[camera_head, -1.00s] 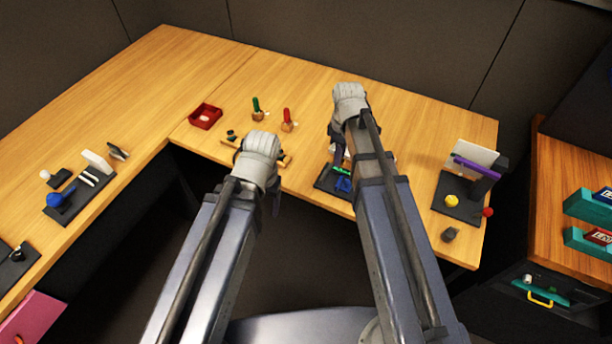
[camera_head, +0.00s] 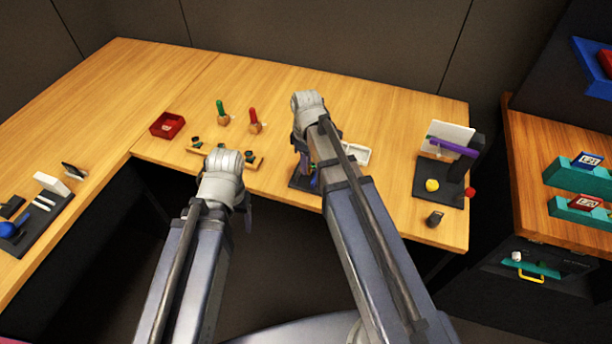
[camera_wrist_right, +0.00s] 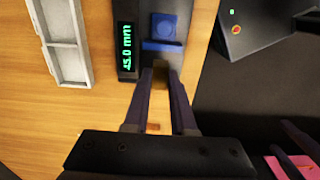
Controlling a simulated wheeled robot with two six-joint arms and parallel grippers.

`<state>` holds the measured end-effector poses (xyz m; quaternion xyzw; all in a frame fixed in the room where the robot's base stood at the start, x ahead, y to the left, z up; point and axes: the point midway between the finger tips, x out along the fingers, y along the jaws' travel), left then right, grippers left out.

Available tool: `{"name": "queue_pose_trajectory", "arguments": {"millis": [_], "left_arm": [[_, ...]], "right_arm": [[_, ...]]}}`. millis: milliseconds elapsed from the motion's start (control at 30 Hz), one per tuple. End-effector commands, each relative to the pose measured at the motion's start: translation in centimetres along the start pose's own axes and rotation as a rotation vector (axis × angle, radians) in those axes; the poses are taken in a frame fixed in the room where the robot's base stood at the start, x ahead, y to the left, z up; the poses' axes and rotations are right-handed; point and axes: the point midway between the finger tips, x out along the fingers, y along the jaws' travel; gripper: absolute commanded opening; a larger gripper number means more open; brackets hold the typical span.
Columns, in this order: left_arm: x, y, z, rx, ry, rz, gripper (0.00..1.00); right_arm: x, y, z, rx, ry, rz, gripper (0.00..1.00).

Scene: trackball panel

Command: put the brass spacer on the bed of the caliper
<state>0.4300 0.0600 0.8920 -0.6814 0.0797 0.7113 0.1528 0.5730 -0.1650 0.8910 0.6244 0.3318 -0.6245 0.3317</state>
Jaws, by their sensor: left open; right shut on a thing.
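The caliper stands at the bench's front edge, a dark base (camera_head: 300,184) mostly hidden by my right arm in the head view. In the right wrist view its display (camera_wrist_right: 126,50) reads 45.0 mm, beside a blue block (camera_wrist_right: 164,24) and a blue bar (camera_wrist_right: 162,46) on the dark bed. My right gripper (camera_wrist_right: 161,72) is shut on a small, dim brownish piece, apparently the brass spacer (camera_wrist_right: 160,66), just below the blue bar. Whether it touches the bed I cannot tell. My left gripper (camera_head: 247,212) is open and empty by the bench's front edge.
A white tray (camera_head: 356,153) lies right of the caliper. A dark stand with a purple bar (camera_head: 452,147) is farther right.

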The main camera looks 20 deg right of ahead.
Motion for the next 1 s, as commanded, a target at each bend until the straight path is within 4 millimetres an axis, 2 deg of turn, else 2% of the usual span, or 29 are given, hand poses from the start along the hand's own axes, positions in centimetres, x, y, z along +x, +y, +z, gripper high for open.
{"name": "queue_pose_trajectory", "arguments": {"millis": [167,400,867,900,1000], "left_arm": [[0.8,0.1,-0.1,0.0,0.0,0.0,0.7],[3.6,0.3,-0.2,0.0,0.0,0.0,0.7],[4.1,0.4,-0.2,0.0,0.0,0.0,0.7],[3.9,0.4,-0.2,0.0,0.0,0.0,0.7],[3.9,0.4,-0.2,0.0,0.0,0.0,0.7]], "right_arm": [[0.8,0.0,0.0,0.0,0.0,0.0,0.0],[3.7,0.0,0.0,0.0,0.0,0.0,0.0],[4.1,0.0,0.0,0.0,0.0,0.0,0.0],[3.9,0.0,0.0,0.0,0.0,0.0,0.27],[3.9,0.0,0.0,0.0,0.0,0.0,0.39]]}}
